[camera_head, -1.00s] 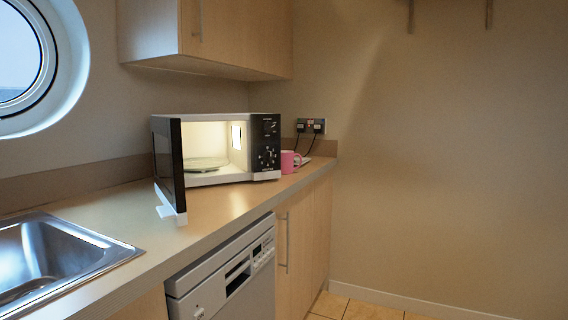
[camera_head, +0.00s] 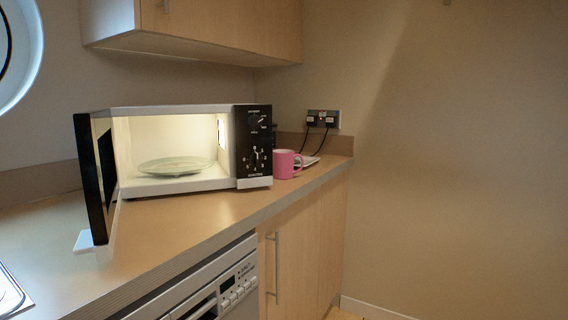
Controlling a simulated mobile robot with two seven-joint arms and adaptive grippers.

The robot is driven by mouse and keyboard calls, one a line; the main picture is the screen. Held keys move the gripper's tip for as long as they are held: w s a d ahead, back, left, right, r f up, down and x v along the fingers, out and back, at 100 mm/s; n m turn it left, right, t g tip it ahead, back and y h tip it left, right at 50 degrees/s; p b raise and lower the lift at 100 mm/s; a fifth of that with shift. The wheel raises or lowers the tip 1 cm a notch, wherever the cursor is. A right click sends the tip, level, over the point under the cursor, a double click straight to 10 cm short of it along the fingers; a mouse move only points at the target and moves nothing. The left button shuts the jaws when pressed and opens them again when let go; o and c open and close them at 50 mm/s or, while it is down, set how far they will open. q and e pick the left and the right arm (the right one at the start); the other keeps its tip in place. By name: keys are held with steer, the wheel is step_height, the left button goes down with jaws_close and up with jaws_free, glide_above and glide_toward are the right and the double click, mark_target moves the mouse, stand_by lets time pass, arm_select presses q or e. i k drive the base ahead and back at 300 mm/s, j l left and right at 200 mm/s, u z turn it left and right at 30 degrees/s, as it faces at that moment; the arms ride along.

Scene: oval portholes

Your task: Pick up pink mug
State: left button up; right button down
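The pink mug (camera_head: 285,164) stands upright on the counter, just right of the microwave, with its handle to the right. Its left edge is close to the microwave's side; I cannot tell whether they touch. Neither of my grippers shows in the head view.
The white microwave (camera_head: 225,184) has its door (camera_head: 96,180) open, swung out over the counter (camera_head: 180,222). A glass plate (camera_head: 175,166) lies inside. Wall sockets (camera_head: 322,120) with black cables are behind the mug. A dishwasher (camera_head: 215,290) is below. An upper cabinet (camera_head: 200,28) hangs above. The counter's front is clear.

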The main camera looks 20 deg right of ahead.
mark_target(283, 159)
steer(key=i+l, duration=0.15)
steer(key=l, duration=0.2)
steer(key=i+l+u, duration=0.15)
steer(key=l, duration=0.2)
steer(key=i+l, duration=0.15)
steer(key=l, duration=0.2)
steer(key=i+l+u, duration=0.15)
steer(key=l, duration=0.25)
steer(key=i+l, duration=0.1)
steer(key=l, duration=0.25)
steer(key=i+l+u, duration=0.1)
steer(key=l, duration=0.3)
